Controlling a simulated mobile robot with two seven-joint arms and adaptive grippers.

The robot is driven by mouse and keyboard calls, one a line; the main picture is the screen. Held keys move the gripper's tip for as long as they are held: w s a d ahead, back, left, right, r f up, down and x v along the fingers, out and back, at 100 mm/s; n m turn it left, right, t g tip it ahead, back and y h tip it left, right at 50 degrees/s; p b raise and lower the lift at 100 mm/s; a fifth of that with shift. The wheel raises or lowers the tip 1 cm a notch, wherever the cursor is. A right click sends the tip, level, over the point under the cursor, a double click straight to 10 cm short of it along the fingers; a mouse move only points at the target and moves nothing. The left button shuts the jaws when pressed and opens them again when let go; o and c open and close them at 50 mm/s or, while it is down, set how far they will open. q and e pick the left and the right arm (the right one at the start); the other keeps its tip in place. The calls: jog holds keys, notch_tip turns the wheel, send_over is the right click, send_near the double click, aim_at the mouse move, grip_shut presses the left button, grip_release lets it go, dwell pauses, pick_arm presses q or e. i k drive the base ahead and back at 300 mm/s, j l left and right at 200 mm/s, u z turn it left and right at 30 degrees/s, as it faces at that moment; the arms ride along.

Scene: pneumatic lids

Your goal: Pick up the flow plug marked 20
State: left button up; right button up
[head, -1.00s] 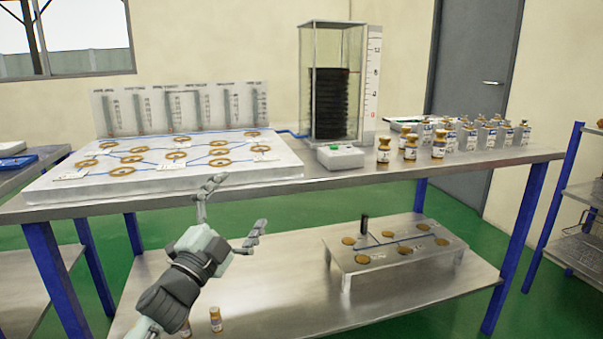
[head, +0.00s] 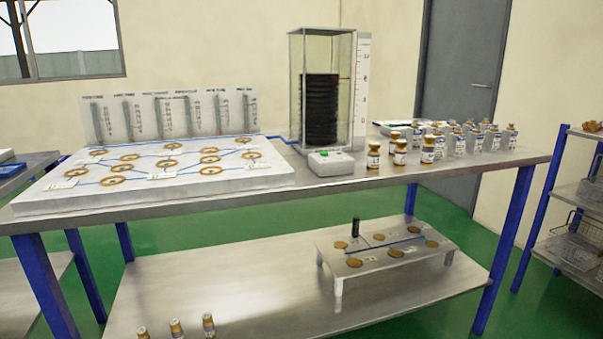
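Three small brown-capped plugs with pale labels, a left one (head: 374,155), a middle one (head: 400,152) and a right one (head: 428,149), stand upright near the front of the upper bench. Several similar plugs stand in grey holders (head: 479,140) to their right. More brown-capped plugs (head: 208,325) show on the lower shelf at the bottom edge, partly cut off. The labels are too small to read, so I cannot tell which plug is marked 20. Neither of my grippers is in view.
A white board (head: 150,180) with brown rings and blue lines fills the bench's left side. A clear column (head: 327,120) with a black stack stands behind a white box with a green button (head: 331,162). A raised plate (head: 385,250) stands on the lower shelf (head: 260,300).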

aim_at(399, 160)
jog(key=l, duration=0.8)
jog(key=k+l, duration=0.15)
jog(key=l, duration=0.7)
